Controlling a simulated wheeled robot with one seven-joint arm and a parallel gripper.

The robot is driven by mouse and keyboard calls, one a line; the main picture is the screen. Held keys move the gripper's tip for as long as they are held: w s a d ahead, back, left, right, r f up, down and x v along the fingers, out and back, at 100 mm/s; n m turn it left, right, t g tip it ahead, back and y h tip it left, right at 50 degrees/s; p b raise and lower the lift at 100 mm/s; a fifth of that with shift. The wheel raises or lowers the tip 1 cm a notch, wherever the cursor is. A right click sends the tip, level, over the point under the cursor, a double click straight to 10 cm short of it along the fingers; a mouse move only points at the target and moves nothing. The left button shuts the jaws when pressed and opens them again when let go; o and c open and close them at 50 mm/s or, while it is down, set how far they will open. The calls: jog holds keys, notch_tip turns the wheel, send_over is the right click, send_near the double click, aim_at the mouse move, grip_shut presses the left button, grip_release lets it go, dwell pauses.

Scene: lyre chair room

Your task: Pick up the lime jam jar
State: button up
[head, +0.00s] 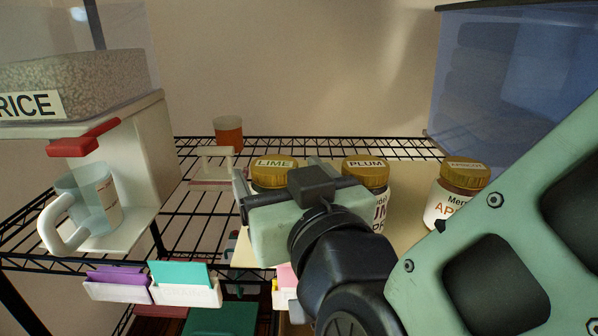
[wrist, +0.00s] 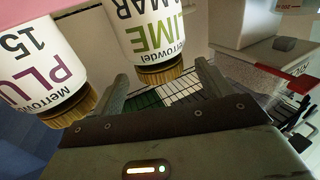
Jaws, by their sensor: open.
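The lime jam jar (head: 274,172) stands on the shelf, its gold lid labelled LIME showing behind my gripper (head: 279,178); its body is mostly hidden there. In the wrist view the lime jar (wrist: 151,38) appears upside down, its white label and gold lid in line with the gap between my fingertips (wrist: 163,78). My gripper is open and empty, one finger on each side of that line. Whether either finger touches the jar I cannot tell. The plum jam jar (head: 366,170) stands just right of it, and it also shows in the wrist view (wrist: 48,70).
A third gold-lidded jar (head: 459,192) stands further right, near a blue bin (head: 500,75). A rice dispenser (head: 75,85) and a cup (head: 85,205) are on the left. An amber container (head: 228,133) stands behind. Card holders (head: 185,290) hang at the shelf's front edge.

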jog(key=x, duration=0.3)
jog(key=shift+w, duration=0.15)
jog(key=shift+c, duration=0.4)
jog(key=shift+r, duration=0.1)
jog(key=c, duration=1.3)
